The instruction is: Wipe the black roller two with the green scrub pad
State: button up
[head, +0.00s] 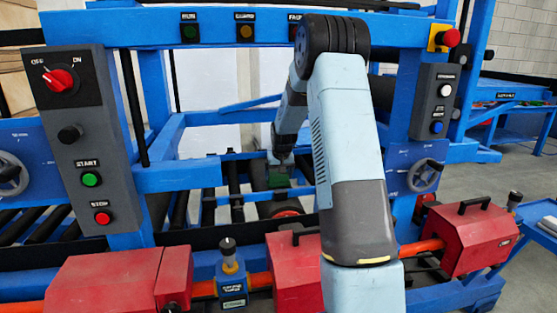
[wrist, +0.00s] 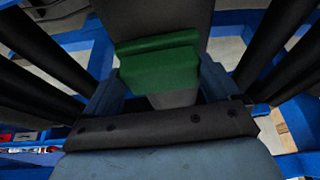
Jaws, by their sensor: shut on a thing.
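My gripper (head: 281,163) reaches down inside the blue frame, among the rollers. It is shut on the green scrub pad (wrist: 160,62), which sits between the two fingers in the wrist view. The pad also shows as a small dark green patch in the head view (head: 278,181). A wide dark grey surface (wrist: 155,18) lies just beyond the pad; I cannot tell whether the pad touches it. Black rollers run on both sides in the wrist view, left (wrist: 40,45) and right (wrist: 276,42). No label shows which is roller two.
A control panel (head: 88,140) with a red knob and start and stop buttons stands at the left. Blue beams (head: 190,176) surround the rollers. Red housings (head: 115,282) and an orange bar line the front. A handwheel (head: 426,176) is at the right.

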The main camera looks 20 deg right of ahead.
aim_at(278, 176)
jog(key=shift+s+a+f, duration=0.25)
jog(key=shift+s, duration=0.1)
jog(key=shift+d+r, duration=0.1)
jog(key=shift+r, duration=0.2)
notch_tip(278, 176, up, 6)
jog(key=shift+r, duration=0.65)
